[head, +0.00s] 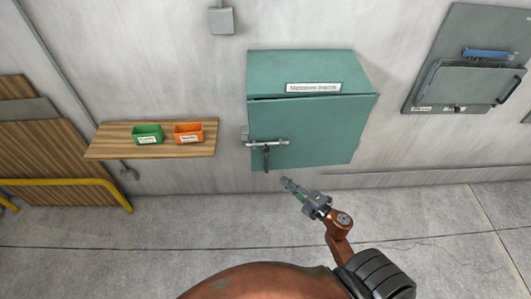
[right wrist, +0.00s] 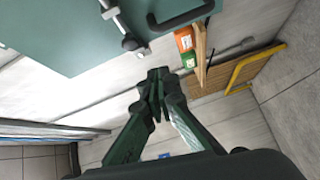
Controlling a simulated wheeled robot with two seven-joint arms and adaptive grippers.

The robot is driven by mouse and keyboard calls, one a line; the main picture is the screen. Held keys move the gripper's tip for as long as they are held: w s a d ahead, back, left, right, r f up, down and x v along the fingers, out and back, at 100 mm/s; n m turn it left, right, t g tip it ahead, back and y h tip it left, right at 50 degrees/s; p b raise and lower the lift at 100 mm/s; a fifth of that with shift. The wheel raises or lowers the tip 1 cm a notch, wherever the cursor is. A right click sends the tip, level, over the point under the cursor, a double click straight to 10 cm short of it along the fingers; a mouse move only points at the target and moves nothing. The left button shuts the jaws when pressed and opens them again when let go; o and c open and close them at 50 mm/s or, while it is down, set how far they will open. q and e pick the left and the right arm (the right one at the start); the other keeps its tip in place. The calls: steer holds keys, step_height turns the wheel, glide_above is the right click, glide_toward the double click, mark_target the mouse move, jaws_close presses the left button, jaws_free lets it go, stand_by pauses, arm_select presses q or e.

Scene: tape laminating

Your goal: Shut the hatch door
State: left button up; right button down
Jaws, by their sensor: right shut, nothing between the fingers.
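The hatch door (head: 312,135) is the teal front of a teal wall cabinet (head: 300,70) with a white label. It sits flat or nearly flat against the cabinet; a dark line runs along its top edge, and I cannot tell whether it is fully closed. A metal latch bar with a dark handle (head: 266,156) is at its lower left. The door also fills the upper left of the right wrist view (right wrist: 65,35). My right gripper (head: 285,182) is shut and empty, just below the door's lower edge and apart from it; its fingers (right wrist: 155,78) meet in the wrist view. My left gripper is not in view.
A wooden shelf (head: 105,146) with a green bin (head: 147,134) and an orange bin (head: 188,133) is on the wall at left. A yellow rail (head: 70,182) stands below it. A grey wall unit (head: 465,70) hangs at right. The floor below the cabinet is clear.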

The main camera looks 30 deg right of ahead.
step_height(320, 180, up, 4)
steer(key=a+r+n+y, duration=0.1)
steer(key=a+n, duration=0.1)
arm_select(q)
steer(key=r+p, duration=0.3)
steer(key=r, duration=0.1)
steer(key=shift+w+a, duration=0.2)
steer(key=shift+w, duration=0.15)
arm_select(e)
steer(key=w, duration=1.2)
steer(key=shift+w+f, duration=0.35)
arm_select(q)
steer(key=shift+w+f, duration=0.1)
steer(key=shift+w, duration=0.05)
arm_select(e)
steer(key=shift+w+d, duration=0.1)
steer(key=shift+d, duration=0.05)
